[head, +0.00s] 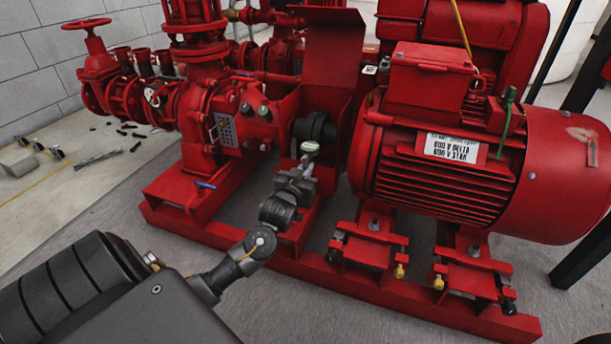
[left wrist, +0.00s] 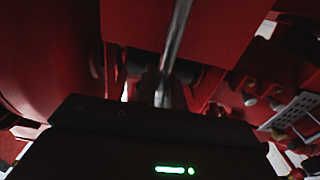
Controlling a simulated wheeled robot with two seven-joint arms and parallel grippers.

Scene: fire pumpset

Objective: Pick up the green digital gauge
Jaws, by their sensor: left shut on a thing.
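The green digital gauge (head: 309,146) shows as a small round pale-green and white face at the tip of my left gripper (head: 304,171) in the head view. My left gripper is shut on it, in front of the dark shaft coupling between the pump and the motor. In the left wrist view a thin metal rod (left wrist: 178,42) runs up from the jaws; it looks like the gauge's stem. The gauge's face cannot be made out there, and the fingertips are dark and mostly hidden. My right gripper is not in view.
The large red motor (head: 445,165) stands right of my gripper, and the red pump (head: 240,122) stands left. A bent red guard plate (head: 328,55) rises behind the coupling (head: 315,128). The red base frame (head: 400,298) runs below.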

